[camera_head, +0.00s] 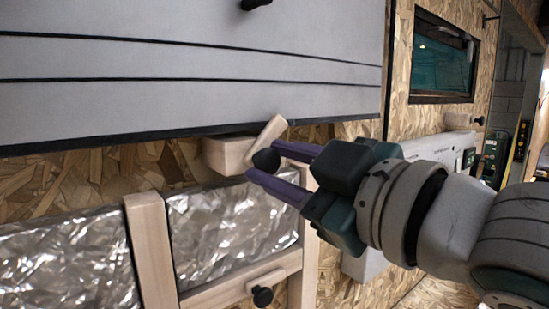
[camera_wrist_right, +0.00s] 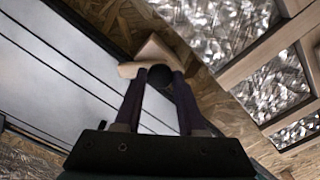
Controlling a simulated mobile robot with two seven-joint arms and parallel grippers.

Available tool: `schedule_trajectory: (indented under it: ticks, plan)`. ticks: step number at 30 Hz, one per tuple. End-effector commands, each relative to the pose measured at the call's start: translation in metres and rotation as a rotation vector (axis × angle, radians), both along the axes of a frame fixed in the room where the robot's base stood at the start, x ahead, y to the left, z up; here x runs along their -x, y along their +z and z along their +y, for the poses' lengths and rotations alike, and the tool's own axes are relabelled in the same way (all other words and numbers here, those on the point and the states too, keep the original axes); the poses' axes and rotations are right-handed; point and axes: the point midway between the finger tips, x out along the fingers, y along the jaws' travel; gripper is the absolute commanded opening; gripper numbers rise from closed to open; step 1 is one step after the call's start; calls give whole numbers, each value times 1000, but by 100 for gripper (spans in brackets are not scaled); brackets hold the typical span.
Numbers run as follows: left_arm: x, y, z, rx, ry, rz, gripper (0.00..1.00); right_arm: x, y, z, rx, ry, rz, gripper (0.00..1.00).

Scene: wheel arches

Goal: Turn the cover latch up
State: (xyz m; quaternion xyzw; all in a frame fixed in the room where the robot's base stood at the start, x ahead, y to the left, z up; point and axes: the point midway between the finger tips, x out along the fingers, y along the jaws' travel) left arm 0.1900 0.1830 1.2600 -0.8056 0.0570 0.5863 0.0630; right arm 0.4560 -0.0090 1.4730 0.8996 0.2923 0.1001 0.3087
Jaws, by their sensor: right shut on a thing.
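The cover latch (camera_head: 271,133) is a short pale wooden bar with a black round knob (camera_head: 266,161), at the lower edge of the grey cover panel (camera_head: 190,95). The bar is tilted, its upper end leaning right and overlapping the cover's dark lower edge. It sits against a wooden block (camera_head: 228,155). My right gripper (camera_head: 262,161) comes in from the right with its purple fingers shut on the knob. The right wrist view shows the knob (camera_wrist_right: 160,75) between the fingertips and the wooden bar (camera_wrist_right: 152,50) just beyond. My left gripper is not in view.
Below are wooden frames (camera_head: 148,245) around silvery foil panels (camera_head: 225,225), with another black knob (camera_head: 262,296) on the lower rail. A further dark knob (camera_head: 256,4) is at the top of the cover. A dark-framed window (camera_head: 443,62) is at the right.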

Motion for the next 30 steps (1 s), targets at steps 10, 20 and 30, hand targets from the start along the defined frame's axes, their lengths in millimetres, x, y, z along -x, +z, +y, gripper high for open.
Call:
schedule_trajectory:
  ticks: [10, 20, 30]
  plan:
    - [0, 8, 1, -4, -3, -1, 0, 0, 1, 0, 265, 1, -195, 0]
    - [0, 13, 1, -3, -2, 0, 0, 0, 0, 1, 478, 1, -348, 0]
    - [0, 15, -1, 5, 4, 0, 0, 0, 0, 1, 597, 1, -436, 0]
